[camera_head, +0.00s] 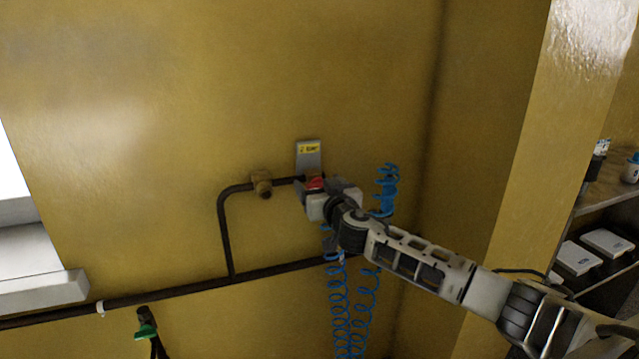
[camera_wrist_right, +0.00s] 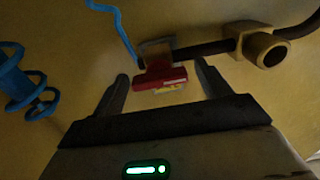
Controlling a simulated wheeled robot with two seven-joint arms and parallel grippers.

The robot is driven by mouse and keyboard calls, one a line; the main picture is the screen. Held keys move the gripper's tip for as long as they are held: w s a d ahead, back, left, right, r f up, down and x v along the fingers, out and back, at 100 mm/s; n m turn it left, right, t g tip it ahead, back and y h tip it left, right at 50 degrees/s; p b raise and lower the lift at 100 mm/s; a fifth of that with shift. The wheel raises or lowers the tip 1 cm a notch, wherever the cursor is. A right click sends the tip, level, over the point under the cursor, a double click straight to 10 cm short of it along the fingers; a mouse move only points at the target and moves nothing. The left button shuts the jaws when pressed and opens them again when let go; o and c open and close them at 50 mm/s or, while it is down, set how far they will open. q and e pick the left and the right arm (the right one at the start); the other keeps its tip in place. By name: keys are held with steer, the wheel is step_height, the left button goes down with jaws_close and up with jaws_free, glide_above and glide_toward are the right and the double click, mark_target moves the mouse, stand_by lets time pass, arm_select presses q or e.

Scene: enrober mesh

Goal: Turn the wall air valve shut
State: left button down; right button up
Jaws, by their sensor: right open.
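The wall air valve has a red handle (camera_head: 314,184) in front of a grey plate (camera_head: 308,160) with a yellow label, on a dark pipe. In the right wrist view the red handle (camera_wrist_right: 161,77) sits between the two fingers of my right gripper (camera_wrist_right: 162,88), with a gap on each side. My right gripper (camera_head: 318,190) is open at the valve and hides part of it in the head view. I cannot tell whether any finger touches the handle. My left gripper is not in view.
A brass fitting (camera_head: 262,184) sits on the pipe left of the valve. Blue coiled hoses (camera_head: 340,310) hang below my right arm. A dark pipe (camera_head: 170,295) runs along the yellow wall, with a green-handled item (camera_head: 146,330) below it. Shelves (camera_head: 605,210) stand at far right.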

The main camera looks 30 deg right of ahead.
steer(key=shift+w, duration=0.1)
steer(key=c, duration=1)
steer(key=shift+n, duration=0.5)
steer(key=n, duration=0.3)
steer(key=shift+a+n, duration=0.1)
steer(key=shift+n, duration=0.3)
steer(key=n+p, duration=0.1)
steer(key=n, duration=0.3)
steer(key=shift+n, duration=0.3)
steer(key=n+p, duration=0.1)
steer(key=n, duration=0.3)
steer(key=shift+a+f, duration=0.1)
steer(key=n, duration=0.4)
steer(key=shift+f+p, duration=0.1)
steer(key=shift+p, duration=0.3)
steer(key=shift+n, duration=0.5)
